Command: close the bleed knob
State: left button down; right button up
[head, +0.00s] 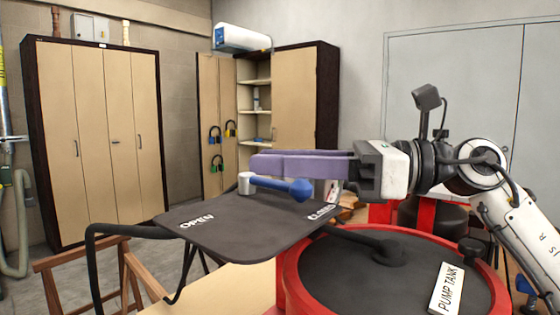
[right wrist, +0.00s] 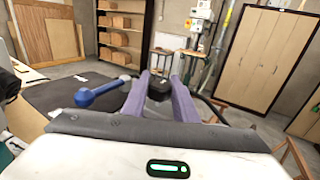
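The bleed knob is a blue lever with a ball end (head: 301,189) on a pale upright hub (head: 246,183). It stands on a dark plate (head: 250,228) marked OPEN at left and CLOSED at right. The lever points right from the hub, toward the CLOSED side. My right gripper (head: 256,162) reaches in from the right, its purple fingers above and behind the lever. In the right wrist view, its fingers (right wrist: 162,78) are apart with no lever between them; the blue lever (right wrist: 92,96) lies left of them. Contact with the hub is unclear. My left gripper is not in view.
A red tank with a dark lid (head: 335,268) and a PUMP TANK label (head: 449,288) stands at front right. A black bent tube (head: 92,252) and a wooden frame (head: 75,262) are at left. Cabinets (head: 98,135) line the back; the floor before them is clear.

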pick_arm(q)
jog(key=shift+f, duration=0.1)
pick_arm(e)
jog(key=shift+m+t, duration=0.3)
jog(key=shift+t, duration=0.2)
jog(key=shift+c, duration=0.3)
jog(key=m+t+h+b, duration=0.1)
jog(key=m+t, duration=0.1)
jog(key=t, duration=0.1)
jog(key=shift+s+t, duration=0.1)
jog(key=shift+t, duration=0.2)
jog(key=shift+f+m+t+h+b, duration=0.2)
jog(key=shift+m+t+h+b, duration=0.6)
jog(key=shift+m+t+b, duration=0.25)
jog(key=shift+m+t+h+b, duration=0.4)
jog(key=shift+t+b, duration=0.25)
jog(key=shift+b, duration=0.1)
jog(key=shift+r+m+t+b, duration=0.1)
jog(key=shift+m+t+b, duration=0.2)
jog(key=shift+b, duration=0.1)
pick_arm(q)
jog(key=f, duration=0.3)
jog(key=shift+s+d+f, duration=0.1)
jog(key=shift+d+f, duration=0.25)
pick_arm(e)
jog(key=shift+h, duration=0.3)
